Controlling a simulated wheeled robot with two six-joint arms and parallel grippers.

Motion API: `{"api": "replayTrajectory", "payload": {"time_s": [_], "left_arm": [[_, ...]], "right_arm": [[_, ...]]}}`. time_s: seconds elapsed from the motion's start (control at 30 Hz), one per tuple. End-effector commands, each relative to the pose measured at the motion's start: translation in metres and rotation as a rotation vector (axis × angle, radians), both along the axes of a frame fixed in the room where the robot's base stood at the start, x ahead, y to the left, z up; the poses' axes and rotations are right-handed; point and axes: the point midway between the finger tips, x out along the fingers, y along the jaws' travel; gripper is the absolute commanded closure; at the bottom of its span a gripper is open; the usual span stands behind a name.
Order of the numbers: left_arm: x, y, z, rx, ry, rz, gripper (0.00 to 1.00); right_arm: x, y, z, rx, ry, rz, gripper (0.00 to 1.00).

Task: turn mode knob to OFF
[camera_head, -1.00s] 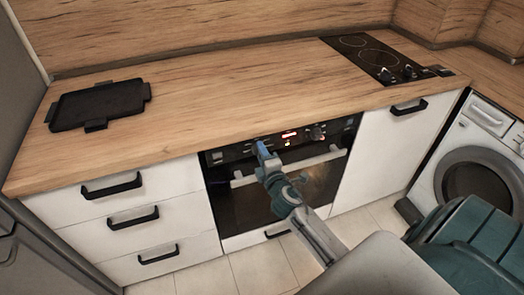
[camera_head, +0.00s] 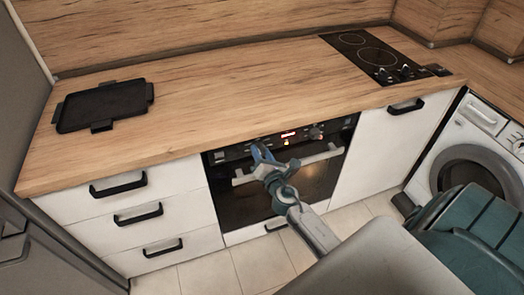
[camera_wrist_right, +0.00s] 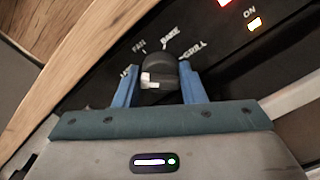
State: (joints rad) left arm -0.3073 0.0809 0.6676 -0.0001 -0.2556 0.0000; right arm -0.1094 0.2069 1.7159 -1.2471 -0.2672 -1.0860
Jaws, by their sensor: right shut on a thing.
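The mode knob (camera_wrist_right: 158,70) is a dark round knob on the black oven panel, with a white mark on its lower left side in the right wrist view. The labels FAN, BAKE and GRILL show around it, and another label at the left is partly hidden by a finger. No OFF label is readable. My right gripper (camera_wrist_right: 159,74) has its blue fingers on both sides of the knob, shut on it. In the head view, my right gripper (camera_head: 262,153) is at the left part of the oven panel and hides the knob. My left gripper is not in view.
An oven handle (camera_head: 318,158) runs below the panel, close to my right gripper. A second knob (camera_head: 315,133) and a lit display (camera_head: 288,134) are farther right. The wooden worktop (camera_head: 220,100) overhangs above. An ON light (camera_wrist_right: 254,23) glows on the panel.

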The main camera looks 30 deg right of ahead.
Motion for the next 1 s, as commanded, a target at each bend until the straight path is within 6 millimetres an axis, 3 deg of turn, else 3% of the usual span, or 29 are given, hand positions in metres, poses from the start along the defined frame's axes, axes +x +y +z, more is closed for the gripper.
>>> {"api": "replayTrajectory", "payload": {"time_s": [0.6, 1.0], "left_arm": [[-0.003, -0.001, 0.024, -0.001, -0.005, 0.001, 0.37], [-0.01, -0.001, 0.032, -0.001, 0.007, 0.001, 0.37]], "right_arm": [[0.0, 0.001, 0.0, -0.565, 0.139, 0.001, 0.86], [0.0, 0.002, -0.001, -0.84, 0.205, 0.002, 0.86]]}}
